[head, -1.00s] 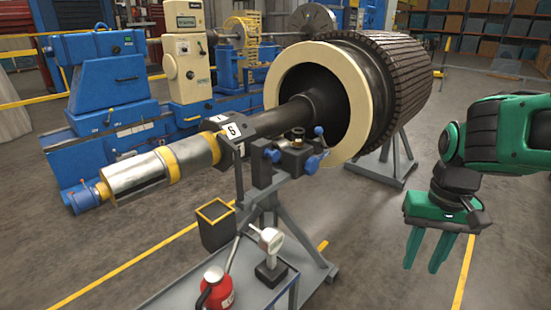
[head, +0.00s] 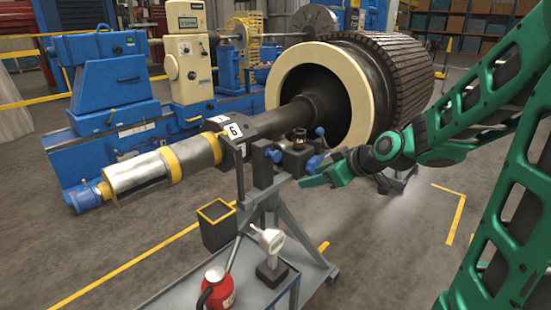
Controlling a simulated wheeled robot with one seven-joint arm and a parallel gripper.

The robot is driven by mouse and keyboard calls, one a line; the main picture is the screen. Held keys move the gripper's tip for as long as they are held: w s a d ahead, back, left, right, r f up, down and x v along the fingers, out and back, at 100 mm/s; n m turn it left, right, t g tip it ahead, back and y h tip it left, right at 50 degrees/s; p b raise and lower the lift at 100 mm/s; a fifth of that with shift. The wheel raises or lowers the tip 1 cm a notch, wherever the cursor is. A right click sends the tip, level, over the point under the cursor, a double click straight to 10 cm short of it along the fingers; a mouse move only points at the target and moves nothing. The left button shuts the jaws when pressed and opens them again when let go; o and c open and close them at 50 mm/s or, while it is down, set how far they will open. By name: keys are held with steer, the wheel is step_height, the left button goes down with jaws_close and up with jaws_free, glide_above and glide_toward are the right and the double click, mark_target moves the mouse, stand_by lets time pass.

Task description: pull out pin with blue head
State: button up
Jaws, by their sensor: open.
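Small blue-headed parts sit on the dark bearing block (head: 296,158) of the rotor stand. One blue head (head: 320,131) stands upright at the block's upper right, another blue part (head: 314,163) is at its lower right, and a blue knob (head: 273,155) is at its left. I cannot tell which of them is the pin's head. My green gripper (head: 309,174) is open, just right of and below the block, fingers pointing left. Its fingers are close to the lower right blue part; contact cannot be told.
The large rotor (head: 395,75) lies behind the block on its stand. A cart (head: 285,290) in front carries a red can (head: 217,290) and a white-headed gauge (head: 268,242). A dark bin (head: 216,226) hangs left of the stand. The floor at right is clear.

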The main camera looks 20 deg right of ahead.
mark_target(278, 156)
steer(key=w+a+t, duration=0.1)
steer(key=w+a, duration=0.1)
steer(key=w, duration=0.2)
steer(key=w+a+n+y, duration=0.1)
steer(key=w+a, duration=0.1)
steer(key=w, duration=0.3)
steer(key=w+a+t, duration=0.1)
steer(key=w+a, duration=0.2)
steer(key=w, duration=0.2)
steer(key=shift+w+n+t+y, duration=0.2)
steer(key=shift+n+t+y, duration=0.1)
steer(key=shift+y, duration=0.1)
steer(key=shift+c, duration=0.7)
